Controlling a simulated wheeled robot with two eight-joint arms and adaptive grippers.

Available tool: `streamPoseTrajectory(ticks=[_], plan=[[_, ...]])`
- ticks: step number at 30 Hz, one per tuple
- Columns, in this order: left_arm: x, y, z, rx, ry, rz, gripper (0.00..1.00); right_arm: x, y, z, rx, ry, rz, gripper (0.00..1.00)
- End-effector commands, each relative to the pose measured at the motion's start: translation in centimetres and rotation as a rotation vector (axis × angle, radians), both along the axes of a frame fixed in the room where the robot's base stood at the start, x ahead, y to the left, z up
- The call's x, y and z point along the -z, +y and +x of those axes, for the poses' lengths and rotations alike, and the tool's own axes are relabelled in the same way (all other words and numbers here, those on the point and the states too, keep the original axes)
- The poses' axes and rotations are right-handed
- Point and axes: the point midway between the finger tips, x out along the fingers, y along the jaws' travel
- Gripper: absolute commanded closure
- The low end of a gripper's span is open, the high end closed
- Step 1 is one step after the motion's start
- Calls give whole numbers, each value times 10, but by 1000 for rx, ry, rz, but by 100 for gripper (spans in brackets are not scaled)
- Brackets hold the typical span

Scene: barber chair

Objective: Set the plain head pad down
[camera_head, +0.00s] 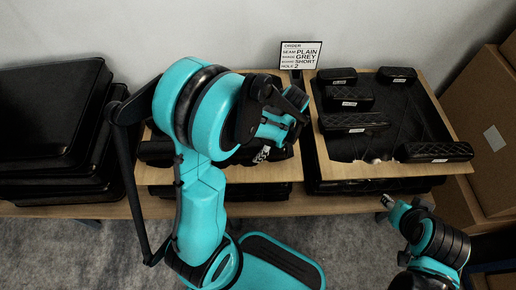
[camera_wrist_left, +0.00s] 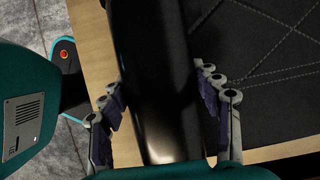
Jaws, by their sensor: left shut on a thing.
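My left gripper (camera_wrist_left: 165,108) is shut on a long black pad (camera_wrist_left: 155,60) with a smooth, plain surface, seen in the left wrist view. In the head view my left gripper (camera_head: 272,122) is over the middle tray (camera_head: 232,174), and the arm hides most of the pad and of that tray. A white label shows beneath the gripper; I cannot tell which pad bears it. My right gripper (camera_head: 388,201) is low at the right, in front of the right tray, apart from the pads; its jaw opening is too small to read.
The right wooden tray (camera_head: 323,150) holds several labelled black pads, including a front-right one (camera_head: 434,152), around a bare quilted middle. An order card (camera_head: 300,56) reads plain, grey, short, 2. Black cushions (camera_head: 50,110) are stacked left; cardboard boxes (camera_head: 480,125) stand right.

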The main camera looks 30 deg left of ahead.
Motion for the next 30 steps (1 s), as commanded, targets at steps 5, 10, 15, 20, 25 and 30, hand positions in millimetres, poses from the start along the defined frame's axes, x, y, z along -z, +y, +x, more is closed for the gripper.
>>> streamPoseTrajectory(ticks=[5,10,15,20,25,30], plan=[[-2,0,0,0,0,0,75,-2,0,0,0,0,0,60],[0,0,0,0,0,0,24,-2,0,0,0,0,0,60],[0,0,0,0,0,0,16,-2,0,0,0,0,0,60],[0,0,0,0,0,0,16,-2,0,0,0,0,0,60],[-15,-4,2,1,0,0,16,-9,0,0,0,0,0,60],[-50,-16,10,2,-1,-1,16,-27,0,0,0,0,0,60]])
